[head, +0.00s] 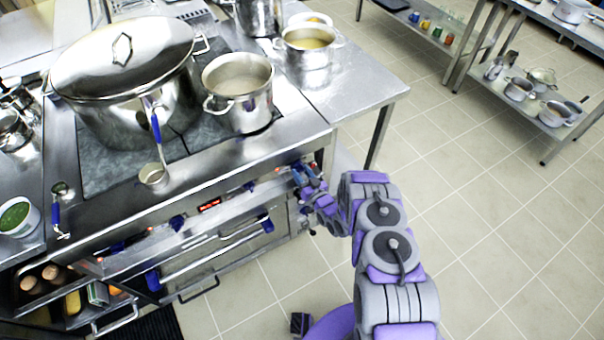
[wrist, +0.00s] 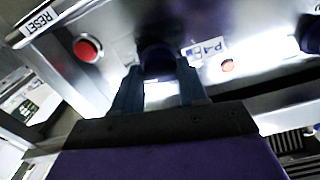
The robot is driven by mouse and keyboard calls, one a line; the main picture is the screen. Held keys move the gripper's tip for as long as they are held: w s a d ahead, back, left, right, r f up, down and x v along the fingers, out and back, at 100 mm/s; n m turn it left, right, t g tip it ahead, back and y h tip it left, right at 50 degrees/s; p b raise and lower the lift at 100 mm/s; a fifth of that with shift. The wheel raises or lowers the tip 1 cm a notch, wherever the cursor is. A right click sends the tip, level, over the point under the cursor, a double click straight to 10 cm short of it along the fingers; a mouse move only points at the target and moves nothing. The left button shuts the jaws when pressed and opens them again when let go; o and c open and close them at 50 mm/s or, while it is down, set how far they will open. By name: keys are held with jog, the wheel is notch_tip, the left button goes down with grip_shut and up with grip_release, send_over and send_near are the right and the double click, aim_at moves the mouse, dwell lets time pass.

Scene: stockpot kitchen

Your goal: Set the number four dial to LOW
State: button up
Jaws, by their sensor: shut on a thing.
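In the wrist view a dark blue dial (wrist: 157,58) sits on the steel control panel, with a white label (wrist: 205,48) beside it that seems to read P4. My gripper (wrist: 158,72) has its two fingers on either side of this dial, closed on it. The dial's pointer and any LOW mark are hidden or too blurred to read. In the head view my gripper (head: 301,174) is at the right end of the stove's front panel, and the held dial is hard to make out there.
A red button (wrist: 88,48) and a RESET label (wrist: 39,22) are left of the dial. A small orange light (wrist: 227,66) and another dial (wrist: 311,33) are to its right. A large lidded stockpot (head: 125,85) and an open pot (head: 238,95) stand on the stove.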

jog(key=shift+m, duration=0.9)
jog(key=o, duration=1)
jog(key=p+v, duration=0.4)
jog(key=v, duration=1.3)
jog(key=shift+s+d+f, duration=0.1)
jog(key=shift+s+d, duration=0.05)
